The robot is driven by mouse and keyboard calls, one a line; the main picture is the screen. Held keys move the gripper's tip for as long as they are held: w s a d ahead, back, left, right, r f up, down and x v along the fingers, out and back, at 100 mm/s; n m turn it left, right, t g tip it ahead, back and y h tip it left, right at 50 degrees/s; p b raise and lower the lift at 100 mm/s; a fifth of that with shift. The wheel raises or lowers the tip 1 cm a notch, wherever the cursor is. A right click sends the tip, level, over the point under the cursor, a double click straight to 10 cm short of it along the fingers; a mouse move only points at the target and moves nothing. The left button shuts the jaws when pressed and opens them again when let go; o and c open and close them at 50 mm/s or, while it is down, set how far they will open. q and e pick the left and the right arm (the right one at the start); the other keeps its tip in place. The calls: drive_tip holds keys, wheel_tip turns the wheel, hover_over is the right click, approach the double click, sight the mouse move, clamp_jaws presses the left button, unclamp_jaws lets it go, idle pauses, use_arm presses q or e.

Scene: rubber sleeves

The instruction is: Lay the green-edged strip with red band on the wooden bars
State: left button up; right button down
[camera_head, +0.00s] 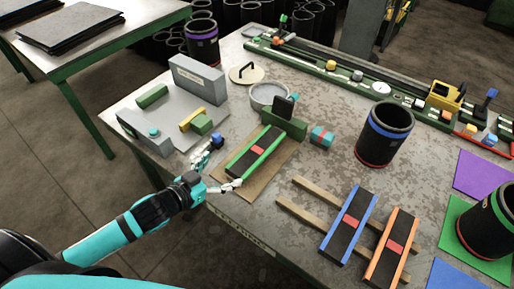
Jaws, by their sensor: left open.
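The green-edged strip (248,160) is black with a red band across its middle. It lies on a brown board (262,183) near the table's front edge. Two wooden bars (302,212) lie to its right. A blue-edged strip (342,239) and an orange-edged strip (386,262), each with a red band, lie across the bars' right part; the bars' left ends are bare. My left gripper (222,167) is open at the near left end of the green-edged strip, fingers spread. I cannot tell whether it touches the strip. My right gripper is not in view.
A grey machine (150,128) stands left of the strip. A green block with a dark plate (284,120) stands at its far end. A teal and red piece (321,137) and a black cylinder with a blue ring (384,136) stand beyond the bars. Coloured mats (484,176) lie at right.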

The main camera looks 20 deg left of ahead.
use_arm(q)
drive_tip(key=p, duration=0.1)
approach(257, 150)
drive_tip(key=x, duration=0.4)
drive_tip(key=shift+s+f, duration=0.1)
drive_tip(key=shift+p+x, duration=0.75)
drive_tip(key=shift+x, duration=1.95)
drive_tip(key=shift+c, duration=0.2)
drive_tip(key=shift+s+a, duration=0.1)
drive_tip(key=shift+c, duration=1.2)
drive_tip(key=c, duration=1.1)
drive_tip(key=shift+o, duration=0.2)
